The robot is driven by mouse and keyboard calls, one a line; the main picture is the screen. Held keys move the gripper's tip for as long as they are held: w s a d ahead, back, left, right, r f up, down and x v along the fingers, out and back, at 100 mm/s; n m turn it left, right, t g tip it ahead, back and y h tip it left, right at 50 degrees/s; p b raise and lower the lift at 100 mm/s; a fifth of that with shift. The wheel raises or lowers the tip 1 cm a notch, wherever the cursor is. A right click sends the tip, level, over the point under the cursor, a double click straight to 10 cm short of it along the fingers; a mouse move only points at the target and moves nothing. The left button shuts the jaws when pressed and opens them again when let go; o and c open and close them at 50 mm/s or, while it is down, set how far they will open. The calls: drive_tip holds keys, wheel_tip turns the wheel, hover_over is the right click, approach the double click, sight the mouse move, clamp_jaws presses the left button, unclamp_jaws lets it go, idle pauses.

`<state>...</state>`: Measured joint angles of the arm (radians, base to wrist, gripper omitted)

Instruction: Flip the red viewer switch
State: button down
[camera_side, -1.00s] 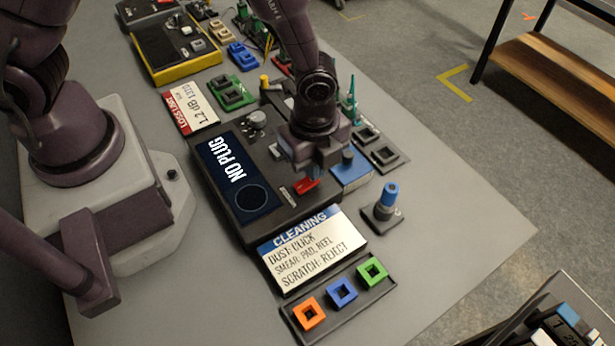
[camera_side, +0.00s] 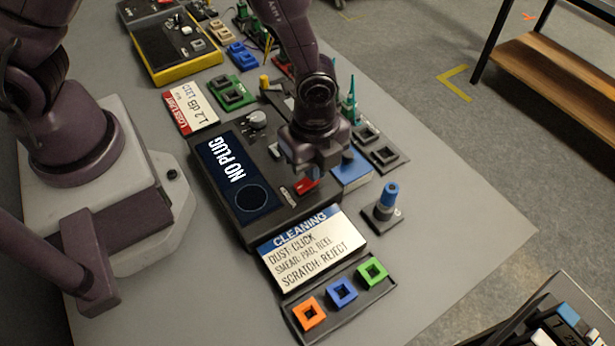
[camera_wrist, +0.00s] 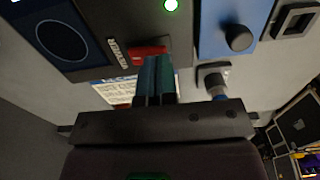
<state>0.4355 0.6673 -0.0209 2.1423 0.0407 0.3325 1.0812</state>
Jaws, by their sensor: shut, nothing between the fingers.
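The viewer (camera_side: 225,215) is a dark box on the grey table, its screen (camera_side: 237,173) reading "NO PLUG". The red switch (camera_side: 306,187) sits on the viewer's top near its right side, beside a small white label. It also shows in the wrist view (camera_wrist: 148,51). My gripper (camera_side: 303,172) is directly over the switch area, pointing down, with its fingers mostly hidden by its own body in the side view. In the wrist view its fingertips (camera_wrist: 155,62) are together, at the edge of the red switch. I cannot tell whether they touch it.
A blue block (camera_side: 352,172) with a knob stands right of the viewer. A blue-capped post (camera_side: 386,201) stands farther right. The cleaning sign (camera_side: 312,250) and a tray of coloured square sockets (camera_side: 342,292) lie in front. A green lit spot (camera_wrist: 171,5) shows on the viewer.

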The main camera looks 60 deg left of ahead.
drive_tip(key=shift+f, duration=0.6)
drive_tip(key=shift+r, duration=3.55)
drive_tip(key=shift+s+a+f+n, duration=0.15)
drive_tip(key=shift+s+n, duration=0.25)
drive_tip(key=shift+n, duration=0.4)
drive_tip(key=s+a+r+n+t, duration=0.2)
drive_tip(key=s+a+r+n, duration=0.2)
drive_tip(key=a+r+n, duration=0.3)
drive_tip(key=s+a+r+n+t, duration=0.3)
drive_tip(key=s+a+r+n, duration=0.2)
drive_tip(key=r, duration=1.1)
drive_tip(key=shift+s+a+n+t, duration=0.25)
drive_tip(key=shift+a+n, duration=0.8)
drive_tip(key=shift+n, duration=1.15)
